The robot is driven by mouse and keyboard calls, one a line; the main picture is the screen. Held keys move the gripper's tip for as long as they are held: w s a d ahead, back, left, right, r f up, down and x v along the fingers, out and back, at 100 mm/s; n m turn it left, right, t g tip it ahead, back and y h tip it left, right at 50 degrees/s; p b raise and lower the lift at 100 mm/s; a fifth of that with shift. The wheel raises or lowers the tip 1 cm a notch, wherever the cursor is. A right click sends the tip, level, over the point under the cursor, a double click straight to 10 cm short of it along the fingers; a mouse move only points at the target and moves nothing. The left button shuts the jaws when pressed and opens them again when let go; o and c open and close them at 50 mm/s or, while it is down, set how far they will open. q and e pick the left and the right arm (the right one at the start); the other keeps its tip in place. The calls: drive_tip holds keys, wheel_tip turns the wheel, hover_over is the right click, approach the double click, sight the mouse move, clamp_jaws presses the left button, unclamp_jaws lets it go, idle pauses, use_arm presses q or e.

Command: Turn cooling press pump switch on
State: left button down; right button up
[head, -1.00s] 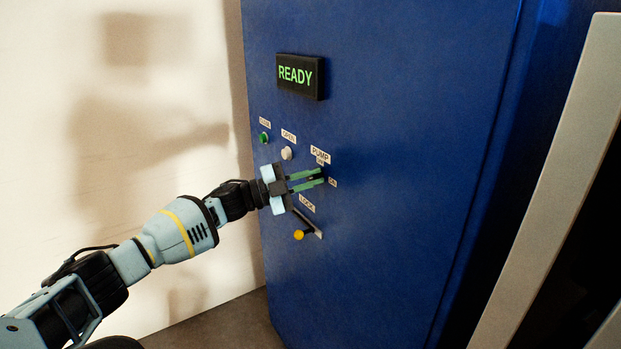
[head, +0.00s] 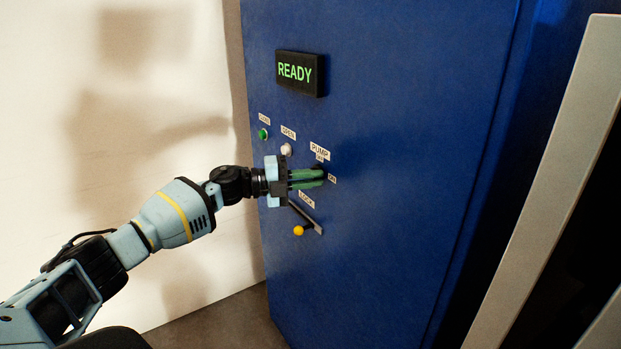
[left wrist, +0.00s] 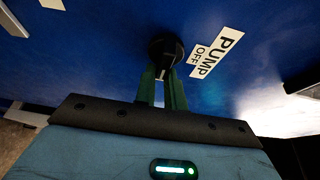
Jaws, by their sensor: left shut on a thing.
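The pump switch is a black rotary knob (left wrist: 166,50) on the blue press panel, beside the PUMP label (head: 319,147) and a small OFF label (left wrist: 200,60). In the head view it is mostly hidden behind my fingers. A small ON label (head: 332,179) sits just right of my fingertips. My left gripper (head: 318,178) reaches in from the left with its green fingers close together, shut on the knob. The left wrist view shows the same fingertips (left wrist: 164,78) at the knob. My right gripper is not in view.
A READY display (head: 300,73) is above on the blue cabinet (head: 400,150). A green button (head: 263,134) and a white button (head: 286,149) are up and left of my gripper. A LOCK lever with a yellow ball (head: 298,230) is just below. A pale wall is at left.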

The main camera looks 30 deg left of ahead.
use_arm(q)
drive_tip(key=shift+w+a+r, duration=0.1)
drive_tip(key=shift+a, duration=0.3)
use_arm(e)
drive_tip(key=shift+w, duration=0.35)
use_arm(q)
drive_tip(key=c, duration=1.6)
unclamp_jaws()
drive_tip(key=shift+o, duration=0.6)
drive_tip(key=shift+w, duration=0.15)
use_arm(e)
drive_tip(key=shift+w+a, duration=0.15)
use_arm(q)
drive_tip(key=b+v, duration=0.1)
drive_tip(key=v, duration=0.7)
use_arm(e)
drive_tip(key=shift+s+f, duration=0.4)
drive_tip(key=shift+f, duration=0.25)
use_arm(q)
drive_tip(key=shift+d, duration=0.1)
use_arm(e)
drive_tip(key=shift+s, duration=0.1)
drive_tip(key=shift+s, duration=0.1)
